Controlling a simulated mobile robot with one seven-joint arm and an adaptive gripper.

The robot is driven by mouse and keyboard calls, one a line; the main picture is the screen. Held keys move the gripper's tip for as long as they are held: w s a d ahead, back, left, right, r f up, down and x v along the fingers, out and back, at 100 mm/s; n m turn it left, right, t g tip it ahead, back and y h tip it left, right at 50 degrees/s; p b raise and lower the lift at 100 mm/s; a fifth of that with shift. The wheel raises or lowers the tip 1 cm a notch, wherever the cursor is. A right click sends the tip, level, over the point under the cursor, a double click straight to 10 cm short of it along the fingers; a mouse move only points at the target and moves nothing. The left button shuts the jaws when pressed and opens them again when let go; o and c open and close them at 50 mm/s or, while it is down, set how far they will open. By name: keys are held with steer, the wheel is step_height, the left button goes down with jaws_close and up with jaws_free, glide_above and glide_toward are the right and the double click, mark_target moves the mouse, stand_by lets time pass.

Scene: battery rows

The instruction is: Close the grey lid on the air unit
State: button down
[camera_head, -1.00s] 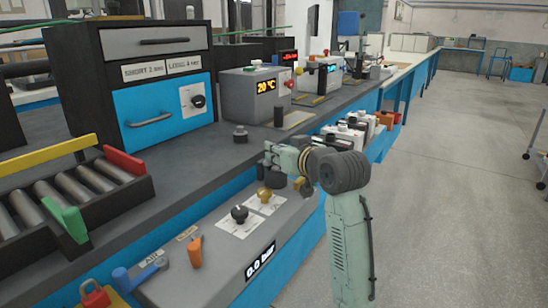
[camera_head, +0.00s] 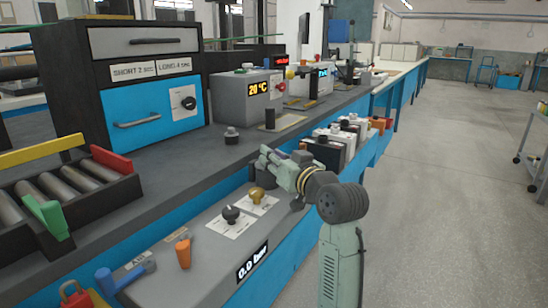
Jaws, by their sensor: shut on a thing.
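The air unit (camera_head: 205,262) is a grey panel at the lower middle with a "0.0 bar" display (camera_head: 252,263), a black knob (camera_head: 231,213), a brass knob (camera_head: 256,194), an orange handle (camera_head: 183,252) and a blue lever (camera_head: 124,279). My gripper (camera_head: 268,156) is above the unit's far end, by the bench edge. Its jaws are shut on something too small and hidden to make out. Dark rounded parts (camera_head: 264,181) show just below the gripper. I cannot clearly tell the grey lid from the surrounding grey surfaces.
A roller rack (camera_head: 70,205) with green, red and yellow bars is at left. A black cabinet with a blue drawer (camera_head: 158,118) and a 20 °C box (camera_head: 243,98) stand on the bench. Several batteries (camera_head: 325,150) sit beyond my gripper.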

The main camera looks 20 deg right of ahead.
steer(key=c, duration=1.4)
jaws_free()
steer(key=s+d, duration=0.2)
steer(key=s, duration=0.9)
steer(key=shift+s, duration=0.4)
steer(key=shift+r, duration=0.1)
